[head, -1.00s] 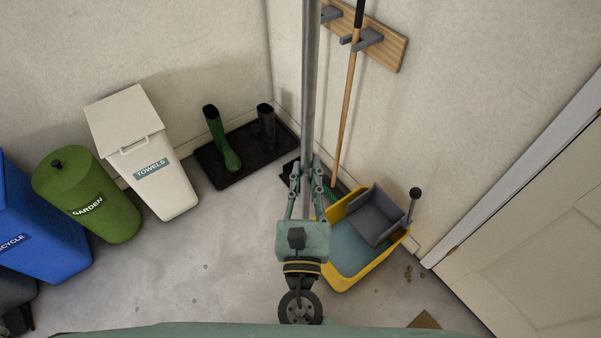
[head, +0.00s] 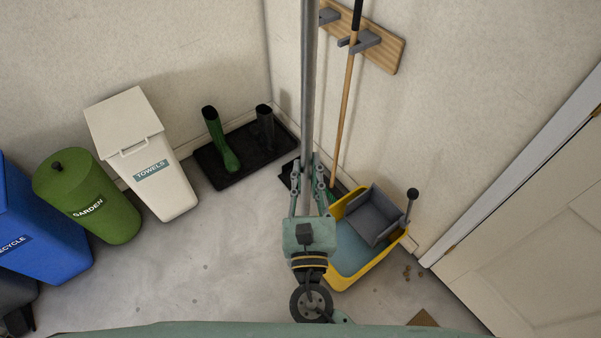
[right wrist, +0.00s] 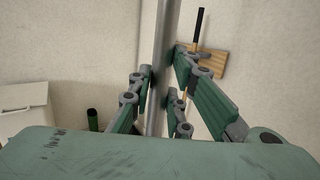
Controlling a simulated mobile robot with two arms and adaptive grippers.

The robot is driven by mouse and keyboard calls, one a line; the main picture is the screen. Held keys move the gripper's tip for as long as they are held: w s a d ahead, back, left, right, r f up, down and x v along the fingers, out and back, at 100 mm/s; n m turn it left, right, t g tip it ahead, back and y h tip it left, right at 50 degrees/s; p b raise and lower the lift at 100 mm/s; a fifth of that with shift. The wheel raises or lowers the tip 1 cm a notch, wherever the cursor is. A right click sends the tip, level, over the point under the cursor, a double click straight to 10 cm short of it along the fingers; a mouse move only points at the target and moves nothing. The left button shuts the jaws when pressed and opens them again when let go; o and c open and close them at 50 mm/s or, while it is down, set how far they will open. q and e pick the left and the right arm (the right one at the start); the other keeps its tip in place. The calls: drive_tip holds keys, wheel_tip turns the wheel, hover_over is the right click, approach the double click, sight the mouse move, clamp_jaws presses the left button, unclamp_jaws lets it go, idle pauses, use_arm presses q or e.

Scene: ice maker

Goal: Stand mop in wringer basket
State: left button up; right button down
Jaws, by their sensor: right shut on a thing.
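My right gripper (head: 308,172) is shut on the grey metal handle of the mop (head: 308,75), which stands roughly upright in the head view and runs out of the top of the picture. The handle also passes between the fingers in the right wrist view (right wrist: 162,60). The mop's head is not visible. The yellow mop bucket (head: 344,283) is on the floor just right of the gripper, with blue water in it. The grey wringer basket (head: 374,216) sits at its back right, with a black-knobbed lever (head: 412,195). My left gripper is not in view.
A broom (head: 346,110) hangs from a wooden wall rack (head: 385,48) behind the bucket. Green and dark boots stand on a black tray (head: 212,178). A white towels bin (head: 165,185), a green garden bin (head: 95,205) and a blue bin (head: 40,235) line the left. Floor left of the gripper is clear.

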drive_tip(key=w+d+b, duration=0.1)
drive_tip(key=w+d, duration=1)
drive_tip(key=d, duration=0.3)
drive_tip(key=w+d+b, duration=0.2)
drive_tip(key=w+d, duration=0.9)
drive_tip(key=d, duration=0.3)
drive_tip(key=shift+w+d+r, duration=0.15)
drive_tip(key=shift+w+d, duration=0.05)
drive_tip(key=shift+d, duration=0.15)
idle(1.2)
drive_tip(key=shift+b, duration=0.4)
idle(1.0)
